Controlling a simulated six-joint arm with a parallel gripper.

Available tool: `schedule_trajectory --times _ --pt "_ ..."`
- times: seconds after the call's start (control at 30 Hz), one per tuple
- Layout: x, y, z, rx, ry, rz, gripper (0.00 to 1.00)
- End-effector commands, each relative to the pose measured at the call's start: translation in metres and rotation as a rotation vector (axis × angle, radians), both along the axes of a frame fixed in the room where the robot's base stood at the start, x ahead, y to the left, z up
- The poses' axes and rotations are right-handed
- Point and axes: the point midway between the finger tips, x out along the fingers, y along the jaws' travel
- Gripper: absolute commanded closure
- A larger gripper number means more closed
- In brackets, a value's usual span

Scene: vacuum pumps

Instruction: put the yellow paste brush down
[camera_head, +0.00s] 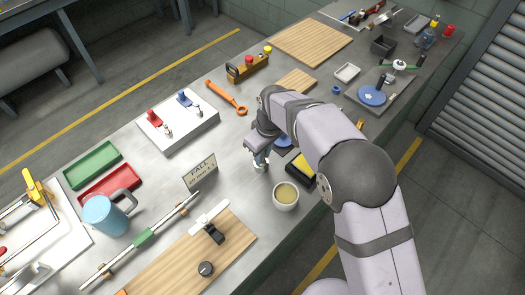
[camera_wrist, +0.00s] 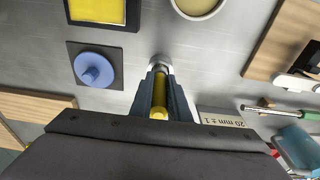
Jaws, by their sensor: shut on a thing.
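My gripper (camera_head: 261,157) is shut on the yellow paste brush, low over the grey bench top. In the wrist view the brush's yellow handle (camera_wrist: 160,101) lies between the two fingers (camera_wrist: 160,95), with a pale metallic end beyond the fingertips. In the head view only a small pale lower part of the brush (camera_head: 261,168) shows below the fingers. I cannot tell whether its tip touches the bench. The cup of pale yellow paste (camera_head: 286,196) stands to the right and nearer; it also shows at the top of the wrist view (camera_wrist: 197,6).
A yellow pad in a black tray (camera_head: 301,167) and a blue knob on a dark square plate (camera_wrist: 95,68) are close by. A "FALL 20 mm" card (camera_head: 200,172) stands to the left. A wooden board (camera_head: 175,262) lies nearer. Bare bench shows around the gripper.

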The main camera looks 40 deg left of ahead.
Motion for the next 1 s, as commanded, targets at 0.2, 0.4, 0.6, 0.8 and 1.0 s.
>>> schedule_trajectory --times 0.2,0.4,0.6,0.8,1.0 --pt "0.0001 0.0002 -0.0056 0.001 0.000 0.000 1.00" --pt "0.0001 0.0002 -0.0053 0.001 0.000 0.000 1.00" --pt "0.0001 0.0003 -0.0057 0.001 0.000 0.000 1.00" --pt "0.0001 0.0003 -0.0078 0.001 0.000 0.000 1.00" --pt "0.0001 0.0003 -0.0106 0.001 -0.001 0.000 1.00"
